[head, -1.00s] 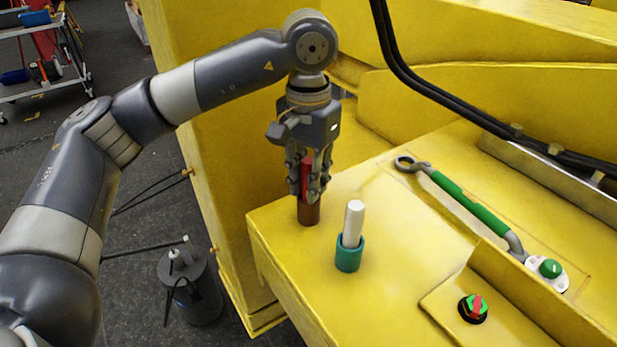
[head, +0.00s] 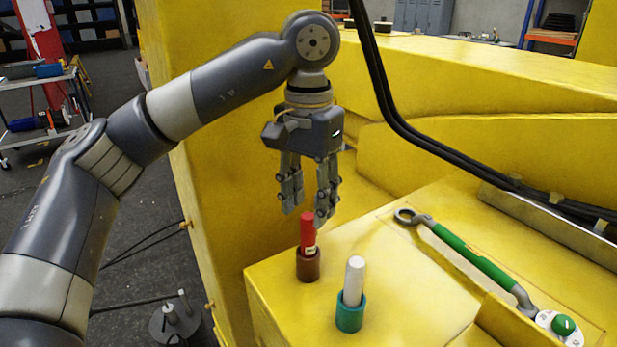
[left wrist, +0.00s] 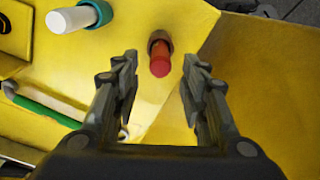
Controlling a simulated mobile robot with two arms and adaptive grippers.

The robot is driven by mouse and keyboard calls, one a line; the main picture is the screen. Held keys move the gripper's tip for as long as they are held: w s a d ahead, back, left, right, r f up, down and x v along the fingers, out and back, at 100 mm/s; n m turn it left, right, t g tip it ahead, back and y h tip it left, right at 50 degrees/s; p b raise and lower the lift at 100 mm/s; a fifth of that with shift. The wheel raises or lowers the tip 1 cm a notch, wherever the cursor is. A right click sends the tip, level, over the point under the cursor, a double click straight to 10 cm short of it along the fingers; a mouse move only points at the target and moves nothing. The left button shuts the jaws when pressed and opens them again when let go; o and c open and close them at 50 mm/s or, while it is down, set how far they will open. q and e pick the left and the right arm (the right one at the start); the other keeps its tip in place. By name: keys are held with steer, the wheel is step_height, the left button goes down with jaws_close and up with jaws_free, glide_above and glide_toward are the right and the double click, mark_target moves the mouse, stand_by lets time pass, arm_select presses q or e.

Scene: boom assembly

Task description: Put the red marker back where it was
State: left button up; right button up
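The red marker (head: 308,231) stands upright in the brown holder (head: 308,266) on the yellow surface. My left gripper (head: 306,218) is open above the marker, its fingers apart and holding nothing. In the left wrist view the red marker (left wrist: 160,65) and brown holder (left wrist: 160,41) lie beyond the gap between the open fingers (left wrist: 157,75). My right gripper is not in view.
A white marker (head: 354,281) stands in a teal holder (head: 350,314) just right of the brown one. A green-handled wrench (head: 470,257) lies further right. Black cables (head: 400,75) run along the yellow structure (head: 450,90) behind.

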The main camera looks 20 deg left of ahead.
arm_select(q)
steer(key=shift+r, duration=2.4)
